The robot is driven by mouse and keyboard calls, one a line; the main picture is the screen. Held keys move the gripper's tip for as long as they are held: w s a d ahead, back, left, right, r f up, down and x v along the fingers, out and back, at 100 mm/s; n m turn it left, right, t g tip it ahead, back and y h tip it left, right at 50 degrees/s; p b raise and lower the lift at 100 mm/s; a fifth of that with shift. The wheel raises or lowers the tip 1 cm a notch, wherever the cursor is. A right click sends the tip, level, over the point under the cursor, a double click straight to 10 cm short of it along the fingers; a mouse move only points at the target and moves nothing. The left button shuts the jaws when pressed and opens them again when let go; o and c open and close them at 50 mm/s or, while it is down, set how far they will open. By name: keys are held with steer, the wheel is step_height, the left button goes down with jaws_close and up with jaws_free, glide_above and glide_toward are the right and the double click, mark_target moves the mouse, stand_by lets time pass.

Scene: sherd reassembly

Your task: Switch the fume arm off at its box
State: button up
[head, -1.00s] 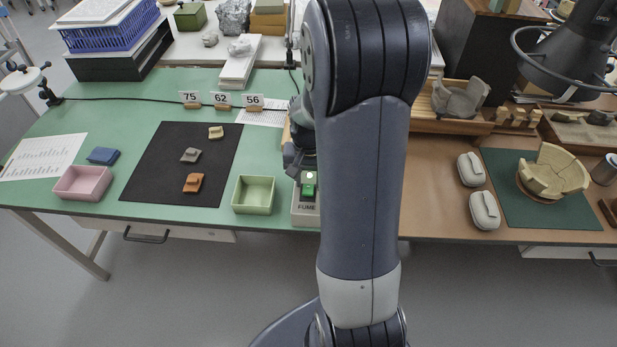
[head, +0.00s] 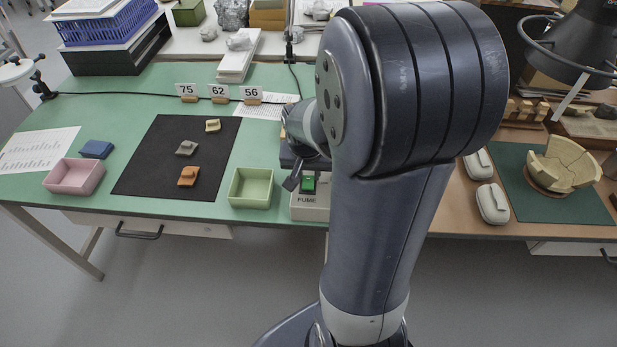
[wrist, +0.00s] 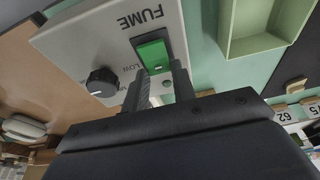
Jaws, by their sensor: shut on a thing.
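The pale grey box marked FUME (head: 310,206) stands at the front edge of the green bench. Its green rocker switch (head: 308,184) faces up and looks lit. In the wrist view the box (wrist: 85,45) also shows the switch (wrist: 153,54) beside the FUME lettering and a black knob (wrist: 102,82). My gripper (wrist: 160,70) is at the switch, its two fingertips at the switch's near end, shut on it with a narrow gap between them. The exact contact is hard to see. In the head view my arm hides most of the gripper. A dark hood with a ring (head: 570,50) hangs at the right.
A light green tray (head: 250,188) stands just left of the box. Further left are a black mat (head: 160,175) with several sherds and a pink tray (head: 74,177). At the right, a partly rebuilt bowl (head: 562,165) sits on a dark green mat, near two pale cases (head: 492,203).

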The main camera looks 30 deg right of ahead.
steer(key=shift+s+a+f+t+h+b, duration=0.1)
steer(key=shift+f+t+h+b, duration=0.15)
steer(key=shift+t+b, duration=0.45)
steer(key=shift+s+r+h+b, duration=0.1)
steer(key=shift+r+h+b, duration=0.15)
steer(key=shift+b, duration=0.45)
steer(key=shift+r, duration=0.1)
steer(key=o, duration=1)
steer(key=p+v, duration=0.2)
steer(key=v, duration=0.8)
steer(key=shift+s+a+r, duration=0.1)
steer(key=shift+s+r, duration=0.1)
steer(key=shift+r, duration=0.15)
